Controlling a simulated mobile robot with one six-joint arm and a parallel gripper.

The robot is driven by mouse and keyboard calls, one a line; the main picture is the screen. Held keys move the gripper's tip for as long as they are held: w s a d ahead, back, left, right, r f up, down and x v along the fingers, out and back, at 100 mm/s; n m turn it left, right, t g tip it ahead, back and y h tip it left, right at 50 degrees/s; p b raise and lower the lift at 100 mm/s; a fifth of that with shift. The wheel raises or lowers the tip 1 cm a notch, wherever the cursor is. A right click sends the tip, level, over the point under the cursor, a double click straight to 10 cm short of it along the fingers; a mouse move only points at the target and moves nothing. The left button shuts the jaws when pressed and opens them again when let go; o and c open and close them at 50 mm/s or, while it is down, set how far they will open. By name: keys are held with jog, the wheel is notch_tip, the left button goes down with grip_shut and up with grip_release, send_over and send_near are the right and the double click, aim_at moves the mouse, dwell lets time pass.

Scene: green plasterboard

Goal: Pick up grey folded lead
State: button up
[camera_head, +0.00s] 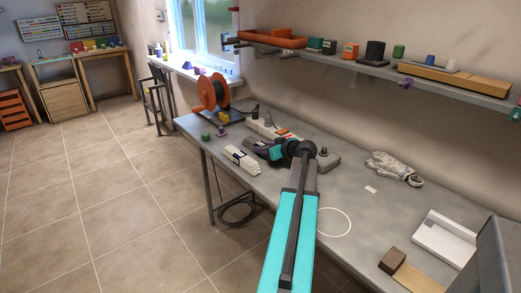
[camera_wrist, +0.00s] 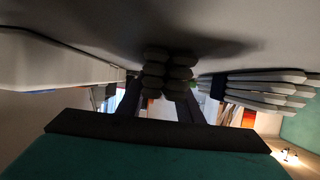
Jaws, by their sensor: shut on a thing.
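In the head view the gripper and arm largely hide the lead.
An orange cable reel (camera_head: 213,92) stands further left. Gloves (camera_head: 392,167) and a white tray (camera_head: 446,238) are to the right. A shelf (camera_head: 370,67) runs above the bench.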

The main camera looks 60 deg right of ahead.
jog(key=shift+r, duration=0.15)
jog(key=shift+r+b, duration=0.35)
jog(key=shift+r, duration=1.15)
jog(key=shift+s+a+r, duration=0.15)
jog(key=shift+s+a, duration=0.05)
jog(key=s+a, duration=0.3)
jog(key=s, duration=0.1)
jog(key=s+a+r+b, duration=0.1)
jog(key=s+a, duration=0.2)
jog(key=s, duration=0.1)
jog(key=s+a+b, duration=0.1)
jog(key=s+a, duration=0.2)
jog(key=s, duration=0.1)
jog(key=shift+s+r, duration=0.25)
jog(key=shift+r, duration=0.1)
notch_tip(320, 180, up, 4)
jog(key=p, duration=0.3)
jog(key=shift+f+p, duration=0.2)
jog(key=shift+p, duration=0.2)
